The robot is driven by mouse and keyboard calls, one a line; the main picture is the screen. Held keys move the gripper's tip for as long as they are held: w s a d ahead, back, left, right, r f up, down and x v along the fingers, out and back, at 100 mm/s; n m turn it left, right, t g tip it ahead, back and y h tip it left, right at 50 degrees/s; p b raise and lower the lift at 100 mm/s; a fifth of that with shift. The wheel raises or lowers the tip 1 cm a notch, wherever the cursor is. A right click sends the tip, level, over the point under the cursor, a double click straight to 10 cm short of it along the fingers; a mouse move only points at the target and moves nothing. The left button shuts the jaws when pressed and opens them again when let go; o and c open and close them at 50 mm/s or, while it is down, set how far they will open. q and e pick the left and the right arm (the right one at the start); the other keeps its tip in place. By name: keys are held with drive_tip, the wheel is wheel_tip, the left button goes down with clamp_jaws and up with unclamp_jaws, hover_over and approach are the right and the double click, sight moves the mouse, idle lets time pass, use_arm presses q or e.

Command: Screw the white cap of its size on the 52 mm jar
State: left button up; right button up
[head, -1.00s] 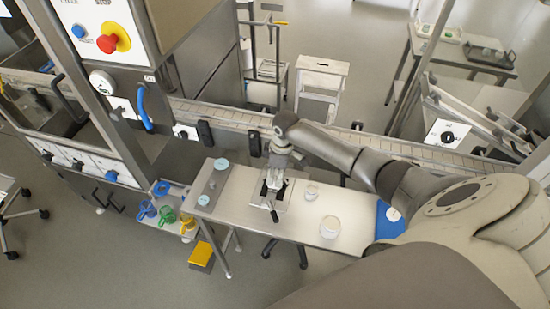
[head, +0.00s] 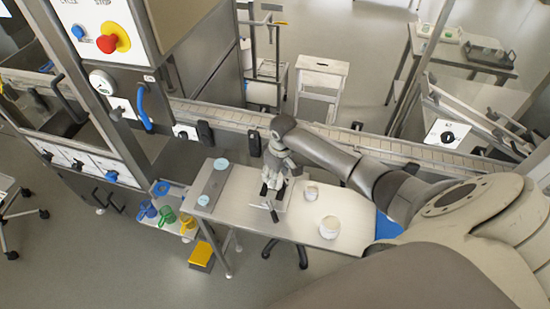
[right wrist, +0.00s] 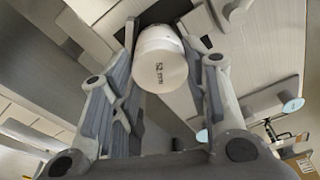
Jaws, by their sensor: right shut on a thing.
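A white round piece marked "52 mm" (right wrist: 160,62) sits between the fingers of my right gripper (right wrist: 165,50) in the right wrist view. My right gripper is shut on it; this looks like the cap, its marked top facing the camera. In the head view my right gripper (head: 270,182) is over the grey holder plate (head: 283,204) on the bench. Whether a jar stands under the cap is hidden. Two white jar-like pieces, a smaller one (head: 311,191) and a larger one (head: 330,227), stand to the right. My left gripper is not in view.
A grey strip (head: 211,188) with light blue discs (head: 221,164) lies at the bench's left. A blue mat (head: 388,226) at its right end is partly behind my arm. A conveyor (head: 350,140) runs behind. The bench front is clear.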

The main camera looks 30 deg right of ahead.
drive_tip(key=m, duration=0.5)
drive_tip(key=shift+a+m+h, duration=0.1)
drive_tip(key=shift+m+h, duration=0.2)
drive_tip(key=o, duration=0.9)
drive_tip(key=shift+c, duration=0.2)
drive_tip(key=n, duration=0.3)
drive_tip(key=shift+n, duration=1.4)
